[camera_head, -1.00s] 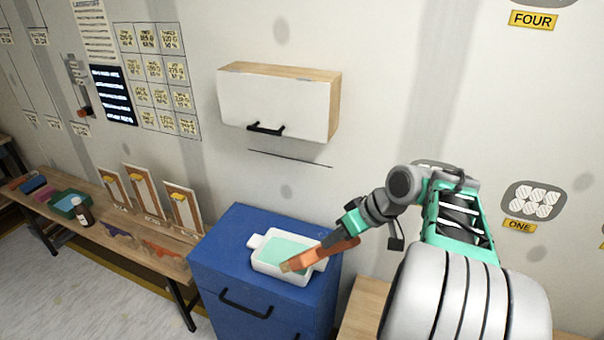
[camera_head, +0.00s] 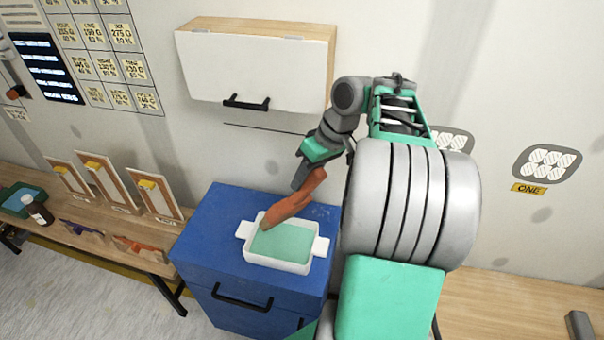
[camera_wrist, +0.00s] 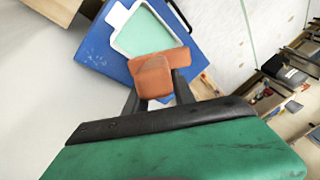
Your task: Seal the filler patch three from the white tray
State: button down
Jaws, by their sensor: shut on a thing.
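The white tray (camera_head: 280,266) has two side handles and a pale green layer inside. It sits on the blue cabinet and also shows in the wrist view (camera_wrist: 118,50). My gripper (camera_head: 306,178) is shut on an orange-brown brush (camera_head: 292,200), also seen in the wrist view (camera_wrist: 158,75). The brush slants down over the tray's back left part; whether its tip touches the green layer I cannot tell. A hatched wall patch (camera_head: 548,165) has a yellow label ONE (camera_head: 528,188). Another hatched patch (camera_head: 455,142) is partly hidden by my arm. No label THREE is visible.
The blue cabinet (camera_head: 215,230) stands against the wall below a white wall cupboard (camera_head: 240,70). A bench (camera_head: 130,255) with upright boards is at left. A wooden surface (camera_head: 500,290) lies at right, with a dark grey block (camera_head: 578,325).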

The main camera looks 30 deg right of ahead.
aim_at(304, 205)
notch_tip(304, 205, down, 8)
jog(key=b, duration=0.6)
jog(key=shift+f, duration=1.45)
dwell(0.3)
jog(key=shift+r, duration=4.3)
notch_tip(304, 205, up, 4)
jog(key=shift+f, duration=0.15)
